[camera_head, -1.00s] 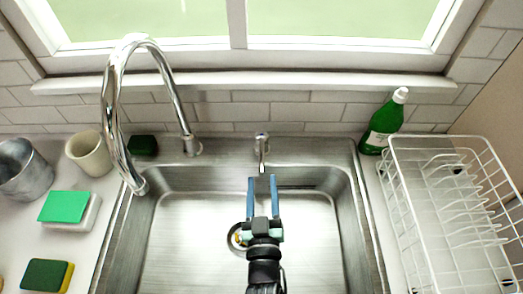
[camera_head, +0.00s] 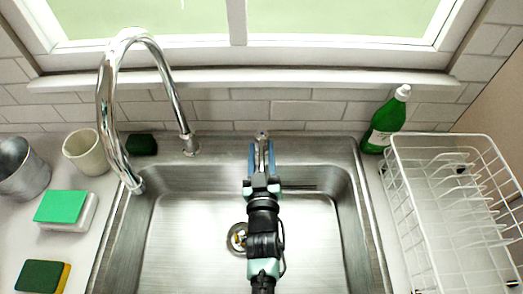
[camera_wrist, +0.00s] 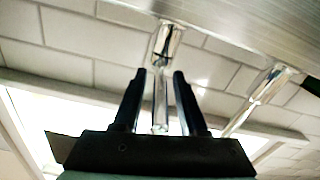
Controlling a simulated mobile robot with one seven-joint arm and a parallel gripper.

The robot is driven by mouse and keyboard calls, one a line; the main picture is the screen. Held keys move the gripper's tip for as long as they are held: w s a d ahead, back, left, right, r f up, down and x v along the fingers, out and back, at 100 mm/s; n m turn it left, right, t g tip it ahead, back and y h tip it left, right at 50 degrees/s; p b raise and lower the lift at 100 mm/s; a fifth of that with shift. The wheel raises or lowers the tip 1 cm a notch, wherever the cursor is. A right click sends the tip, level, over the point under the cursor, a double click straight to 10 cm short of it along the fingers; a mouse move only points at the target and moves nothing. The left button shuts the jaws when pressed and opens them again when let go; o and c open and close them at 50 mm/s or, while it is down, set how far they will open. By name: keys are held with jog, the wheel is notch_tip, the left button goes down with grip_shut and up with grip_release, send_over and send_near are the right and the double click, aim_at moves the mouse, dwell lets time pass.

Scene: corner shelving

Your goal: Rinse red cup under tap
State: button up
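The chrome tap spout (camera_head: 108,100) arches high at the back left of the steel sink, its outlet over the sink's left edge. The small chrome tap handle (camera_head: 262,137) stands on the back rim. It shows upside down in the wrist view (camera_wrist: 166,45). My gripper (camera_head: 261,152) is open at the handle, with one finger on each side of its lever. In the wrist view, gaps show between the lever and both fingers of my gripper (camera_wrist: 159,75). I see no water flowing. No red cup shows in either view.
A cream cup (camera_head: 86,152), a metal pot (camera_head: 22,172) and sponges (camera_head: 62,207) stand on the left counter. A green bottle (camera_head: 386,122) and a white dish rack (camera_head: 400,225) are on the right. The sink basin (camera_head: 315,235) is clear apart from my arm above it.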

grip_shut()
dwell(1.2)
